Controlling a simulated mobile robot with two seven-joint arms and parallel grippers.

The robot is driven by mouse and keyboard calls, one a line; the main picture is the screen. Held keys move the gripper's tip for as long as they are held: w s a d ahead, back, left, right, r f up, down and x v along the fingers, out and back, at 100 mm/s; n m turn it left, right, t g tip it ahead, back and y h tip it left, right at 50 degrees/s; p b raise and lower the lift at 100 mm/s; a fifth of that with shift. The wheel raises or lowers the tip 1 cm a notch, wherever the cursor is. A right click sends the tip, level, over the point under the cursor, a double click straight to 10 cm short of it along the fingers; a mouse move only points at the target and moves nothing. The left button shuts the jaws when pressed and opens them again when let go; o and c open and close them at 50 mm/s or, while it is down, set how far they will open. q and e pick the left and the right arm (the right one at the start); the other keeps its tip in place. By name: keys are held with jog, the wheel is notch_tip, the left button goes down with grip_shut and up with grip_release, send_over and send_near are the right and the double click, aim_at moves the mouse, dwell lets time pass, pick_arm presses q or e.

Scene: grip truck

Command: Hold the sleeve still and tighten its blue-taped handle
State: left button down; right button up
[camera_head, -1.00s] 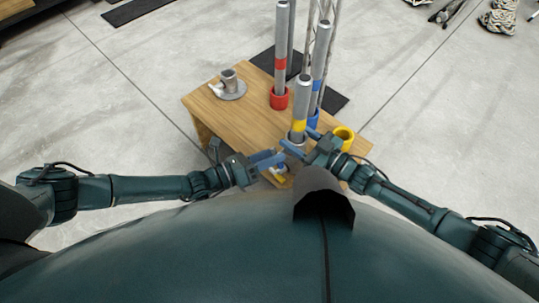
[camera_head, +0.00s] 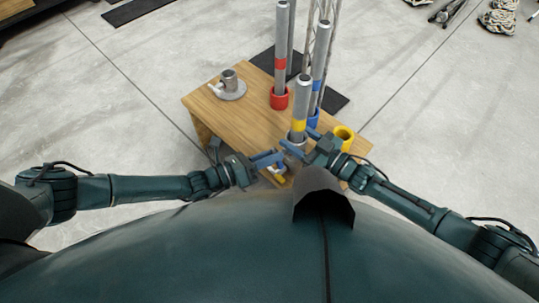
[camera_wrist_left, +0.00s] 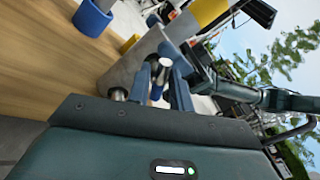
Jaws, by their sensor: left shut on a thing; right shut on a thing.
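The grey sleeve (camera_head: 298,138) stands upright on the table around the foot of the yellow-banded pole (camera_head: 300,107); it shows tilted in the left wrist view (camera_wrist_left: 122,74). My right gripper (camera_head: 297,148) reaches in from the right and is shut on the sleeve, its contact partly hidden. My left gripper (camera_head: 275,158) is at the sleeve's near left side. In the left wrist view its blue fingers (camera_wrist_left: 167,88) close around the small silver handle (camera_wrist_left: 158,78) beside the sleeve. Its blue tape is hard to tell from the blue fingers.
A small yellow item (camera_head: 281,180) shows below my left gripper.

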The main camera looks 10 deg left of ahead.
pick_arm(q)
jog(key=shift+s+d+r+m+y, duration=0.1)
jog(key=shift+m+y, duration=0.3)
jog(key=shift+m, duration=0.9)
jog(key=shift+r+m+y, duration=0.1)
jog(key=shift+m+y, duration=0.3)
jog(key=shift+m, duration=0.9)
jog(key=c, duration=1.3)
grip_release()
jog(key=shift+o, duration=0.2)
jog(key=v, duration=1.2)
jog(key=shift+r, duration=0.15)
